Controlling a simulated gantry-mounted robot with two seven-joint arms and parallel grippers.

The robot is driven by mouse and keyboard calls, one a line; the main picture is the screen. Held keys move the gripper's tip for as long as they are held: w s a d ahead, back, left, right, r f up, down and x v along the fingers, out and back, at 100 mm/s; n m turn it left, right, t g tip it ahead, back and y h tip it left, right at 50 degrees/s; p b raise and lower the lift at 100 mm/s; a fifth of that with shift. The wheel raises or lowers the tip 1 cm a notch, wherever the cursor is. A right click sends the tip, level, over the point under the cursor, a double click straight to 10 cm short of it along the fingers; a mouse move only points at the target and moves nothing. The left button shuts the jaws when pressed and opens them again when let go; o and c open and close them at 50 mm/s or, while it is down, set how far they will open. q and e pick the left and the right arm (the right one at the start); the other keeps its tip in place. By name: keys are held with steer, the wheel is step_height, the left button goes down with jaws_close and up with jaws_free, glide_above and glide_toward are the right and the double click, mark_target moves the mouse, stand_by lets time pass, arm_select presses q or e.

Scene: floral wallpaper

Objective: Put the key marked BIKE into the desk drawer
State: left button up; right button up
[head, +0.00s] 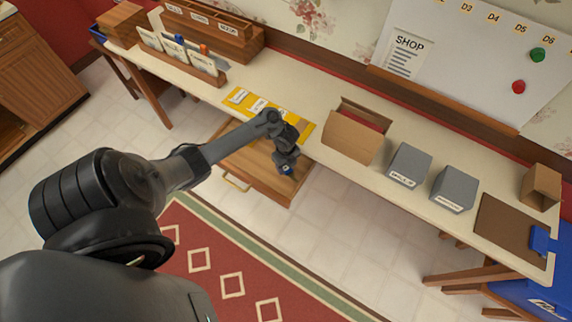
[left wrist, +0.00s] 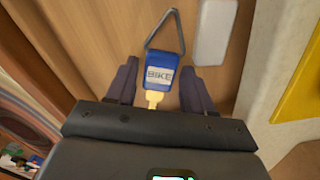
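The key marked BIKE has a blue tag (left wrist: 159,78), a metal loop and a yellow shaft. In the left wrist view it shows between the two fingers of my left gripper (left wrist: 158,88), with small gaps beside the tag, so the gripper looks open. Behind it is the wooden floor of the pulled-out desk drawer (head: 262,168). Whether the key rests on the drawer floor is unclear. My right gripper is out of view.
A yellow mat (head: 303,129) with pale labels lies on the desk behind the drawer. An open cardboard box (head: 352,138) and two grey boxes (head: 408,164) stand to the right. A pale slab (left wrist: 214,32) lies beside the key. A wooden rack (head: 208,76) stands left.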

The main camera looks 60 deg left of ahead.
mark_target(286, 167)
arm_select(q)
steer(key=shift+o, duration=0.6)
step_height(286, 167, up, 12)
steer(key=p, duration=0.8)
steer(key=s+d+r+n+t, duration=0.15)
steer(key=d+n+t, duration=0.3)
steer(key=d, duration=1.25)
steer(key=s+d+r+n, duration=0.6)
steer(key=s+r+n, duration=0.4)
steer(key=r, duration=0.3)
steer(key=shift+s+r+g, duration=0.2)
steer(key=shift+s+g, duration=0.1)
steer(key=shift+g, duration=0.15)
